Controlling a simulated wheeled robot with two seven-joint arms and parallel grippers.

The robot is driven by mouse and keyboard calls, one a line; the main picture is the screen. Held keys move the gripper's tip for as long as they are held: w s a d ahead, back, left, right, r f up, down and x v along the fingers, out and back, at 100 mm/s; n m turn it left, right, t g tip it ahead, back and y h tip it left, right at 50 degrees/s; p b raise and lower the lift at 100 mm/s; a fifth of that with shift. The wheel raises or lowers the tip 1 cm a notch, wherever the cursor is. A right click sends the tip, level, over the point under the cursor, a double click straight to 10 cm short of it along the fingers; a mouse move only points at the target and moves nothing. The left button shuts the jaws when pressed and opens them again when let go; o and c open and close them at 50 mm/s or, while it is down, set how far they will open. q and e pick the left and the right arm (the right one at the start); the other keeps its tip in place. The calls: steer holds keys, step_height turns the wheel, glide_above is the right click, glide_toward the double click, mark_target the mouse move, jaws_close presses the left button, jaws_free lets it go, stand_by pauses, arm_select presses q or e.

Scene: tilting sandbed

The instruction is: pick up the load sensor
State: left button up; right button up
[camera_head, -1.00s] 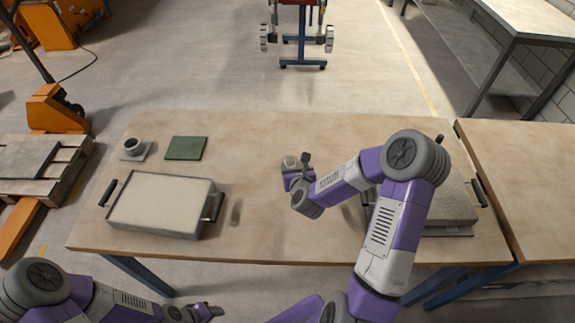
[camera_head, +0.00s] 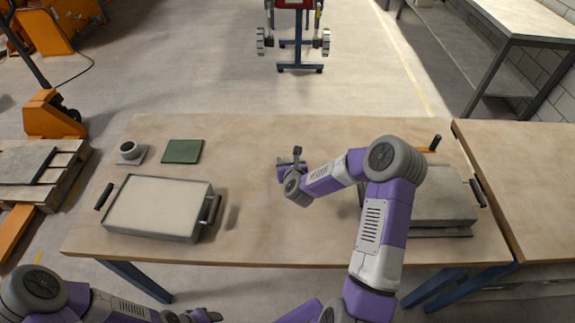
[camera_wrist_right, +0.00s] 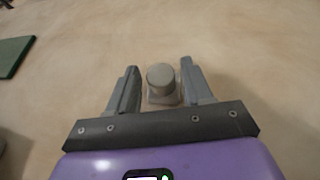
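A small grey cylinder on a squarish base, which I take to be the load sensor (camera_wrist_right: 161,83), stands on the table in the right wrist view. It is between the two fingers of my right gripper (camera_wrist_right: 160,68), with a gap visible on each side. In the head view, my right gripper (camera_head: 284,168) is low over the middle of the table and the sensor is hidden by it. My left gripper (camera_head: 208,315) is at the bottom edge, away from the table top; its fingers are too small to read.
A sand-filled tray (camera_head: 205,211) with handles is on the left of the table, a second grey tray (camera_head: 440,208) on the right, partly behind my arm. A green mat (camera_head: 182,151) and a round device on a plate (camera_head: 130,152) lie at the back left.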

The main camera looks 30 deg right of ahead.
jaws_close()
